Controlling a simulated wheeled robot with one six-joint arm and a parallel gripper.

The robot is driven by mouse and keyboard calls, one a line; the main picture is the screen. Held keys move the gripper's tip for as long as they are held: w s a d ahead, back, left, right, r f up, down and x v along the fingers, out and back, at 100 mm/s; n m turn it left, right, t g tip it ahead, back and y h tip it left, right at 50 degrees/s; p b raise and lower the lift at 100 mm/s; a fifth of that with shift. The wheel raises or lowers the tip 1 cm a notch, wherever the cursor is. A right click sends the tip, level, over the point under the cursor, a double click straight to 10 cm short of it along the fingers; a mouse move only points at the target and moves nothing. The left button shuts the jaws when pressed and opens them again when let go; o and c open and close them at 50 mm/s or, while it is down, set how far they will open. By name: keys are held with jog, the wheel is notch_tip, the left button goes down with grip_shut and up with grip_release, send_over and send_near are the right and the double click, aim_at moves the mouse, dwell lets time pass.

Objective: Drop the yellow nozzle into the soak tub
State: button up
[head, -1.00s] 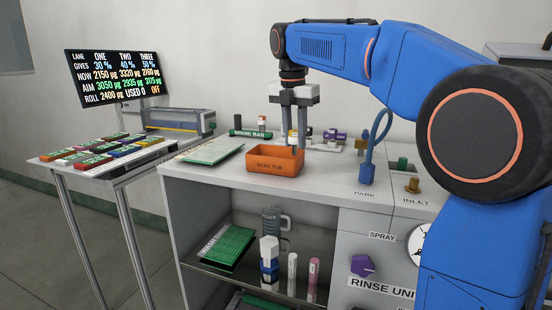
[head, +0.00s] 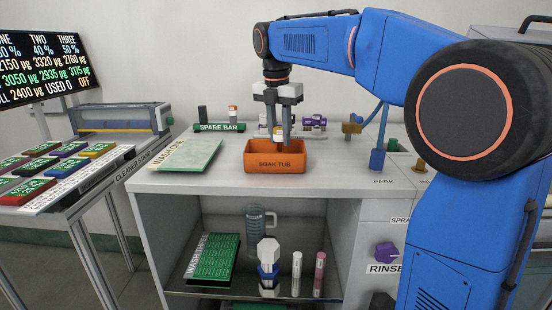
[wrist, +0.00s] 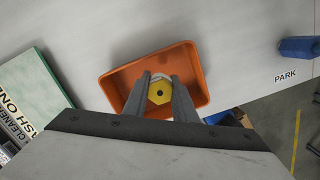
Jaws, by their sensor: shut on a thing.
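The yellow nozzle (wrist: 160,93) is held between the two fingers of my gripper (wrist: 161,90), with its dark centre hole facing the wrist camera. In the head view my gripper (head: 278,135) points down over the orange soak tub (head: 275,165), labelled SOAK TUB, on the grey counter. The nozzle shows there only as a small pale and yellow bit between the fingertips. In the wrist view the nozzle lies over the inside of the soak tub (wrist: 117,84). How high it is above the tub floor I cannot tell.
A green WASH ONE board (head: 188,154) lies left of the tub. The SPARE BAR (head: 219,127) with small parts stands behind. The counter around the tub's front is clear.

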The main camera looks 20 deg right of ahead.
jog(key=shift+f, duration=0.85)
jog(key=o, duration=1.1)
jog(key=shift+r, duration=0.1)
notch_tip(320, 180, up, 17)
jog(key=s+a, duration=0.1)
jog(key=shift+s+a, duration=0.2)
jog(key=shift+a, duration=0.1)
jog(key=shift+s, duration=0.1)
